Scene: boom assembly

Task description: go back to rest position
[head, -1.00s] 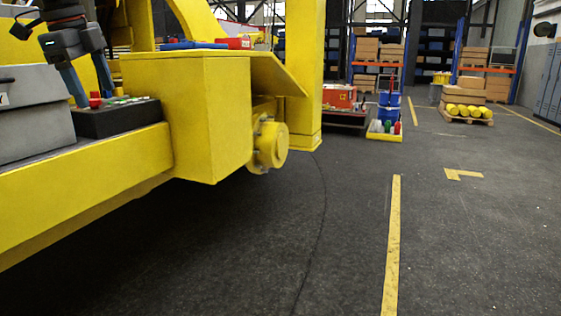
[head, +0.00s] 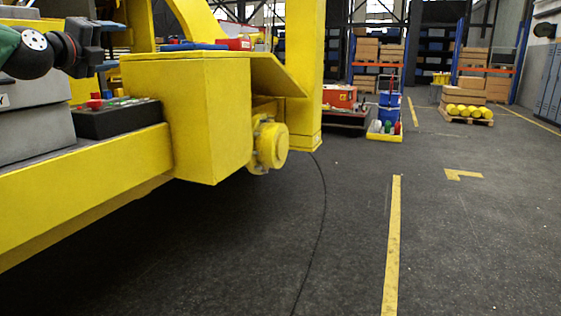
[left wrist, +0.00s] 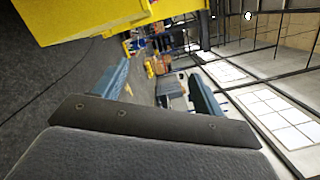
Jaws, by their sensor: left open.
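My left gripper (head: 112,46) is at the upper left of the head view, raised above the black control box and apart from it. Its fingers point away from me and are partly hidden by the wrist. In the left wrist view the two blue-grey fingers (left wrist: 158,76) stand wide apart with nothing held between them. The black control box (head: 118,121) has a red knob and green parts on top and sits on the yellow machine frame (head: 90,180). My right gripper is not in view.
A grey case (head: 30,125) stands left of the control box. A yellow block (head: 210,120) with a tilted plate rises to its right. A blue item and a red box (head: 235,44) lie behind. Open dark floor (head: 350,230) lies to the right, with shelves and pallets far back.

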